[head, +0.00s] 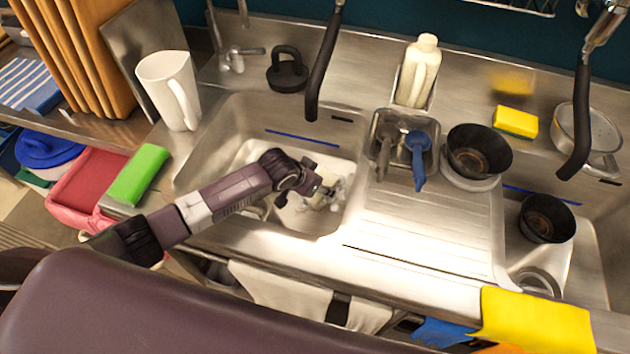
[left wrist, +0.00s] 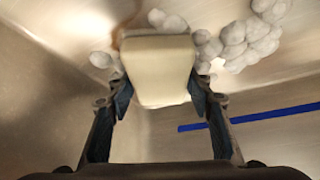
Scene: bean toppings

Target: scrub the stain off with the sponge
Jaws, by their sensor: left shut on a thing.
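My left gripper (head: 322,190) reaches down into the left sink basin (head: 215,150). In the left wrist view the left gripper (left wrist: 158,100) is shut on a pale cream block, which looks like the sponge (left wrist: 158,75), with one finger on each side. The sponge's far end is close to the basin surface; whether it touches cannot be told. A faint brownish mark (left wrist: 125,35) shows beside its upper left edge and may be part of the stain; the rest is hidden. White foam blobs (left wrist: 240,40) lie around the sponge. My right gripper is not in view.
A black faucet (head: 322,70) hangs over the basin's back edge. A white pitcher (head: 165,88) and a green block (head: 138,174) stand left of the basin. A utensil holder (head: 405,122), black pans (head: 478,150) and a yellow-green sponge (head: 516,122) are to the right.

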